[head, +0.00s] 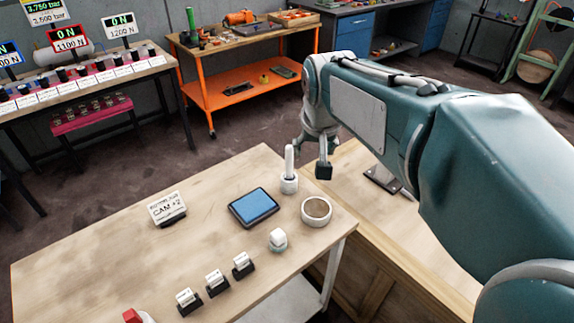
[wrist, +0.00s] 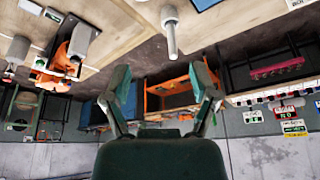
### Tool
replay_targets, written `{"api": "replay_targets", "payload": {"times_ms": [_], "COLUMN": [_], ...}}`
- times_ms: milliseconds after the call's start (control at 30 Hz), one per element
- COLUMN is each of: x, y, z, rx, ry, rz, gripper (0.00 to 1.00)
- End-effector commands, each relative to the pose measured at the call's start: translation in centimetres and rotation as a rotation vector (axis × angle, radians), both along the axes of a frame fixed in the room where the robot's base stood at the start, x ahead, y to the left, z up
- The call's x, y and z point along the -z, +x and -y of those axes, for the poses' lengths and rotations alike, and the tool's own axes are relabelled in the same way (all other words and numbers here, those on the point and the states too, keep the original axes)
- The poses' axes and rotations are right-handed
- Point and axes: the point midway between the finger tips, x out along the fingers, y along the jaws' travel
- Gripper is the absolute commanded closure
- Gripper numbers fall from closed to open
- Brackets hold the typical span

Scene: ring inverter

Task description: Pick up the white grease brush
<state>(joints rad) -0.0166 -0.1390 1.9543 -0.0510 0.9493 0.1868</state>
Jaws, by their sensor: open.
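The white grease brush (head: 289,160) stands upright on the wooden table, its lower end in a short, wider white round base or cup (head: 289,186). In the wrist view, which looks upside down, the brush (wrist: 172,38) shows at top centre, beyond my fingertips. My gripper (head: 314,160) is just right of the brush in the head view, apart from it, with a dark fingertip hanging down. In the wrist view my gripper (wrist: 161,82) has its two fingers spread wide with nothing between them. The far finger is partly hidden in the head view.
Right of the brush is a round ring-like dish (head: 316,211). A blue-topped pad (head: 253,207) lies to its left, with a small white-topped piece (head: 278,239) nearer. A CAM +2 sign (head: 168,208) and several labelled blocks (head: 215,281) stand farther left. A wooden bench (head: 400,240) adjoins at right.

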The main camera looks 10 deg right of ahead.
Motion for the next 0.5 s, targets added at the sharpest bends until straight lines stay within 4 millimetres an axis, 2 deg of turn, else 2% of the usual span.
{"api": "replay_targets", "payload": {"times_ms": [33,200,500], "x": [0.5,2.1,7.5], "y": [2.0,7.8,16.9], "z": [0.0,-0.1,-0.4], "rx": [0.012,0.056,0.132], "ry": [0.001,0.004,0.005], "rz": [-0.014,-0.044,-0.095], "gripper": [0.25,0.25,0.25]}}
